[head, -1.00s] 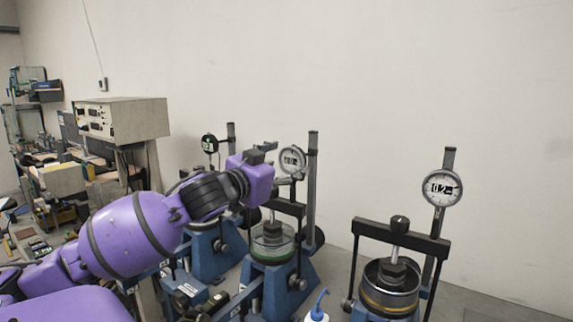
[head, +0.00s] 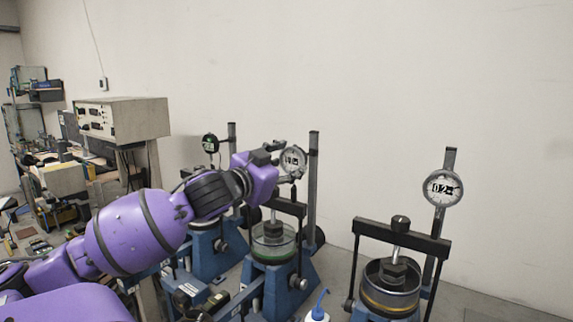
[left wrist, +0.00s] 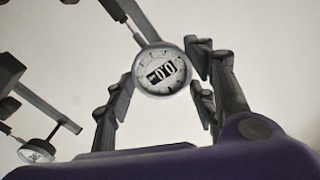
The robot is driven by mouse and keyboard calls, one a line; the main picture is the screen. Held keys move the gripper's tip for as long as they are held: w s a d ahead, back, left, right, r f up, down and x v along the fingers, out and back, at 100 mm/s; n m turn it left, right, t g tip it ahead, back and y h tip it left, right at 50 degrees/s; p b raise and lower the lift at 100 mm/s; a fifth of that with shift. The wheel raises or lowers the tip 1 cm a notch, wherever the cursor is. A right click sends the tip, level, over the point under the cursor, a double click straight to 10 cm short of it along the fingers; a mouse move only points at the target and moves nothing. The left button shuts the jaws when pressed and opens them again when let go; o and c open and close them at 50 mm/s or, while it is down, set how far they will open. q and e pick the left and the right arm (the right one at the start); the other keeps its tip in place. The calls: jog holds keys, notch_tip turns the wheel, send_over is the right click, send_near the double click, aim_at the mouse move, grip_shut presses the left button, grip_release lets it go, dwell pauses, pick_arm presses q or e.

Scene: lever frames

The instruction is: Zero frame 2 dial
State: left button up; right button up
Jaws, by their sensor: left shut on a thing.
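The middle lever frame (head: 313,190) carries a round white dial (head: 296,161) on its post. My left gripper (head: 284,164) is at this dial, shut on its rim. In the left wrist view the dial (left wrist: 162,72) sits between the two fingers, one at each side. Its black number window looks tilted and seems to read 0.0, though the digits are small. In the head view my gripper covers part of the dial's left side. My right gripper is not in view.
The right lever frame (head: 437,250) has its own dial (head: 442,188), showing about 02. The left frame has a dark dial (head: 210,143). A blue-tipped bottle (head: 318,311) stands in front. A control box (head: 122,117) is at the left; the wall behind is bare.

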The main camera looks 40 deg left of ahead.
pick_arm(q)
jog(key=shift+m, duration=0.4)
jog(key=o, duration=1.1)
jog(key=shift+d, duration=0.1)
jog(key=shift+s+f, duration=0.1)
jog(key=shift+s, duration=0.15)
jog(key=s+d, duration=0.1)
jog(key=s, duration=1)
jog(key=shift+s+d, duration=0.15)
jog(key=shift+s, duration=0.1)
